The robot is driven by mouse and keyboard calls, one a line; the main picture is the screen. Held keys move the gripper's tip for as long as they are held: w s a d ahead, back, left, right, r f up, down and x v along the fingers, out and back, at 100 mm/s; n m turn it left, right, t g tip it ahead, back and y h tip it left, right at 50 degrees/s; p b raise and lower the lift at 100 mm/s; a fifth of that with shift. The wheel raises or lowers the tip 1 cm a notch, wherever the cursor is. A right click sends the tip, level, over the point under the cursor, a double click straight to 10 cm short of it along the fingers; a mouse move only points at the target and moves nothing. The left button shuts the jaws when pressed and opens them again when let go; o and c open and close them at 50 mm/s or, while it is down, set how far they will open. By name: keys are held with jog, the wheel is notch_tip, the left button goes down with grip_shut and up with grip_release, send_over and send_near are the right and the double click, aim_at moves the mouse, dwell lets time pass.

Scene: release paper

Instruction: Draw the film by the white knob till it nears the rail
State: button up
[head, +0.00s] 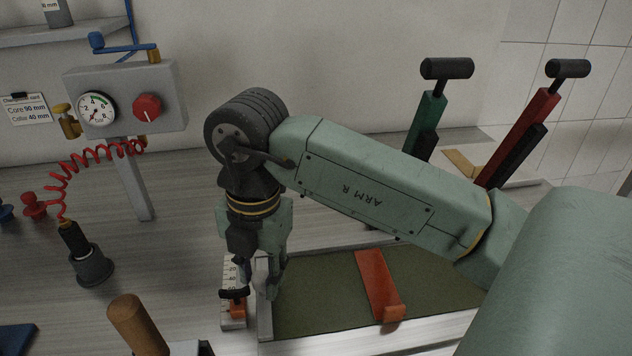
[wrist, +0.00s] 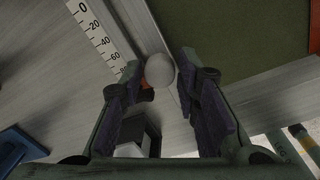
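A white round knob (wrist: 160,70) shows in the wrist view between the two fingers of my gripper (wrist: 160,62). The fingers stand apart on either side of it, with a narrow gap visible at the right; contact cannot be told. My gripper (head: 258,292) points down at the left end of the green mat in the head view, where it hides the knob. A pale metal rail (head: 264,318) runs along the mat's left edge. I cannot make out the film separately from the pale surfaces around the knob.
A scale (head: 229,270) with an orange piece (head: 237,309) lies left of the rail. A red strip (head: 376,280) crosses the green mat (head: 320,290). A wooden handle (head: 137,324) stands front left. Green (head: 428,110) and red (head: 520,120) levers stand behind.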

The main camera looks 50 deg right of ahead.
jog(key=o, duration=0.3)
notch_tip(320, 180, up, 12)
jog(key=shift+s+d, duration=0.15)
jog(key=shift+s, duration=0.15)
dwell(0.4)
jog(key=shift+s, duration=0.1)
